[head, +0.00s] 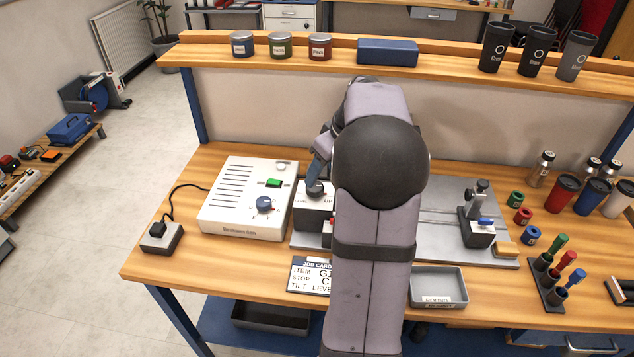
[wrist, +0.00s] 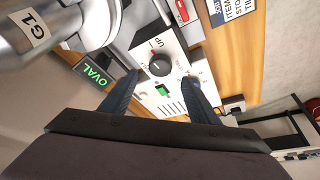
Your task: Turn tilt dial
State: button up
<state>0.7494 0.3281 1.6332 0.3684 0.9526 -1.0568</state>
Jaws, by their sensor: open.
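The tilt dial is a dark round knob (wrist: 160,66) on a light panel marked "UP", seen at the centre of the wrist view. In the head view the dial (head: 314,189) is on a small box beside the white controller. My gripper (wrist: 161,75) is open, with one blue finger on each side of the dial. In the head view the gripper (head: 319,171) is just above the dial, pointing down. I cannot tell whether the fingers touch it. The job card (head: 311,275) reads "TILT" with "LEVE" visible; my arm hides its right edge.
The white controller (head: 240,215) with a green switch (head: 274,183) and blue knob (head: 264,204) stands left of the dial. A grey cylinder marked G1 (wrist: 30,35) and a green "OVAL" display (wrist: 95,76) are close by in the wrist view. A grey tray (head: 438,282) sits in front.

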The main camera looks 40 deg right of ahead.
aim_at(315, 186)
jog(key=shift+p+x, duration=0.6)
jog(key=shift+x, duration=2.65)
jog(key=shift+c, duration=0.5)
jog(key=c, duration=0.9)
